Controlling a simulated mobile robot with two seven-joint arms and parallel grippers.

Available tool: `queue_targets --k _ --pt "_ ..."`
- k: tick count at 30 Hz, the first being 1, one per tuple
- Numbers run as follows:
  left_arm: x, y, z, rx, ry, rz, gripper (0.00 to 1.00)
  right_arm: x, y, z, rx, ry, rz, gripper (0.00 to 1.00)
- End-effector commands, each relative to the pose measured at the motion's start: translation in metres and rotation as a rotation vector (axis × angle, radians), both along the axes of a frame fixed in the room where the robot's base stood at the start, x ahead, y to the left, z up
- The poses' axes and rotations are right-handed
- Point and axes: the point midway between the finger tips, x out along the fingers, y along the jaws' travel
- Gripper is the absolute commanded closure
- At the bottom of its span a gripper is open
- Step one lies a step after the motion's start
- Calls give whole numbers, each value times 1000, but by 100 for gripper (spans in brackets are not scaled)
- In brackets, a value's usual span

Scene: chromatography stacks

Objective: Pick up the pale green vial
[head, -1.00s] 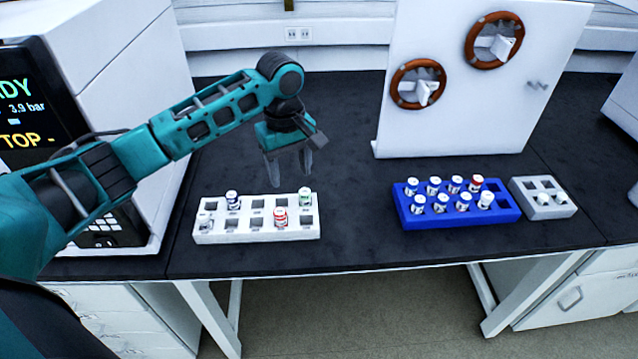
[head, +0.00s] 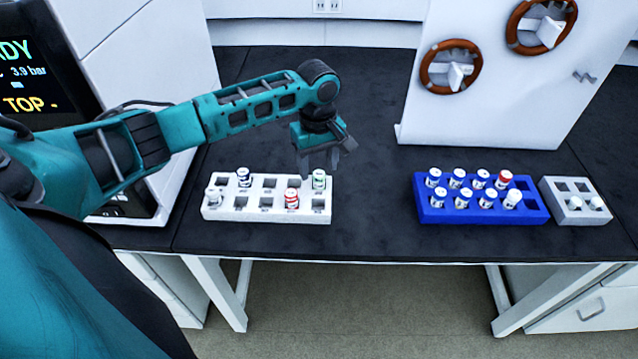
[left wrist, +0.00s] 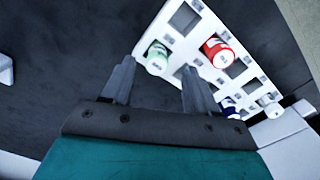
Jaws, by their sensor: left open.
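The pale green vial (head: 319,180) stands upright in the back right hole of the white rack (head: 262,215). In the left wrist view the green vial (left wrist: 157,58) shows just beyond the gap between the fingertips. My left gripper (head: 318,168) is open and empty, pointing down, close above and just behind the green vial in the head view. In the left wrist view its two fingers (left wrist: 157,74) stand apart with nothing between them. My right gripper is not in view.
The white rack also holds a red vial (head: 291,198), a dark blue vial (head: 244,176) and a white vial (head: 214,196). A blue rack (head: 430,213) with several vials and a small grey rack (head: 560,214) stand to the right. A white panel (head: 490,105) stands behind the blue rack.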

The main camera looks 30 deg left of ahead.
Motion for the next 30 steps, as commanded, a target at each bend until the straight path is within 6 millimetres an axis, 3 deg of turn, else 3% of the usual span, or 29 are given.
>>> queue_targets --k 6,16,30 --pt "2 -2 -33 2 3 -1 41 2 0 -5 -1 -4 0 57" --pt "2 -2 -38 1 0 -2 42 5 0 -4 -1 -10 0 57" --pt "2 -2 -38 1 0 -1 87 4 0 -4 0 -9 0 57"
